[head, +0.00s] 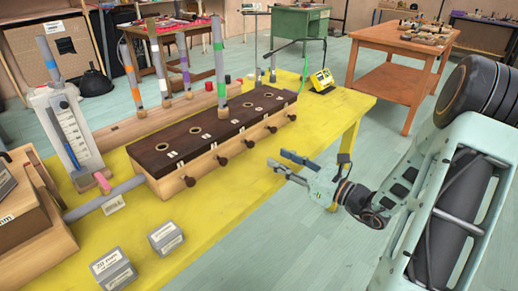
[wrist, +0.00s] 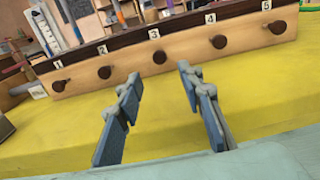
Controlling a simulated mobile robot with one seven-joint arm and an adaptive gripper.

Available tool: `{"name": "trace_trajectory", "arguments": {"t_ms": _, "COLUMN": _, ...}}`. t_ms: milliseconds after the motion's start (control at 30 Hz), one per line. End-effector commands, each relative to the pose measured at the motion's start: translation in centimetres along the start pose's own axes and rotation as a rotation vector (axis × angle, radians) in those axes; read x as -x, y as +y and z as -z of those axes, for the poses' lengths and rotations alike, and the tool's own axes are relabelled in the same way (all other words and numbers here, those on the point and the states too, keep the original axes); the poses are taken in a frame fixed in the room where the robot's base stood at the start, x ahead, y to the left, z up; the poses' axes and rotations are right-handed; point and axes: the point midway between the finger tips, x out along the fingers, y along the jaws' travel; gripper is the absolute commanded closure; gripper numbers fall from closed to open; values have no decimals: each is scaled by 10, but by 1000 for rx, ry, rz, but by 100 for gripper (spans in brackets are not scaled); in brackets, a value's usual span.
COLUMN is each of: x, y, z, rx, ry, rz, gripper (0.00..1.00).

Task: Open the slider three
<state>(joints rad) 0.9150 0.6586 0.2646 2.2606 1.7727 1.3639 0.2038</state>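A wooden box (head: 180,184) with a dark top stands on the yellow table, with a row of dark round knobs along its front. In the wrist view the knobs sit below labels 1 to 5. Slider three's knob (wrist: 159,57) is under label 3 (wrist: 154,33), in the middle of the row; it also shows in the head view (head: 250,144). It looks flush in line with its neighbours. My gripper (wrist: 159,72) is open and empty, pointing at the box front, with knob three between its fingertips in the picture but still apart from it. The head view shows my gripper (head: 277,158) right of the box.
Knob two (wrist: 104,72) and knob four (wrist: 219,41) flank knob three. Pipes with coloured bands stand behind the box. Two grey blocks (head: 112,268) (head: 166,237) lie on the near table. The yellow table top (head: 235,205) before the box is clear.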

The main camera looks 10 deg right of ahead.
Motion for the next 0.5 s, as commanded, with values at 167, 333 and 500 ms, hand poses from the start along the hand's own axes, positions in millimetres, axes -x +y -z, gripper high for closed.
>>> {"name": "trace_trajectory", "arguments": {"t_ms": 167, "x": -35, "y": 2, "z": 2, "rx": 5, "ry": 0, "rz": -7, "gripper": 65}}
{"name": "trace_trajectory", "arguments": {"t_ms": 333, "x": -66, "y": 2, "z": 1, "rx": 4, "ry": 0, "rz": -5, "gripper": 65}}
{"name": "trace_trajectory", "arguments": {"t_ms": 500, "x": -87, "y": 1, "z": 1, "rx": 5, "ry": 1, "rz": -5, "gripper": 65}}
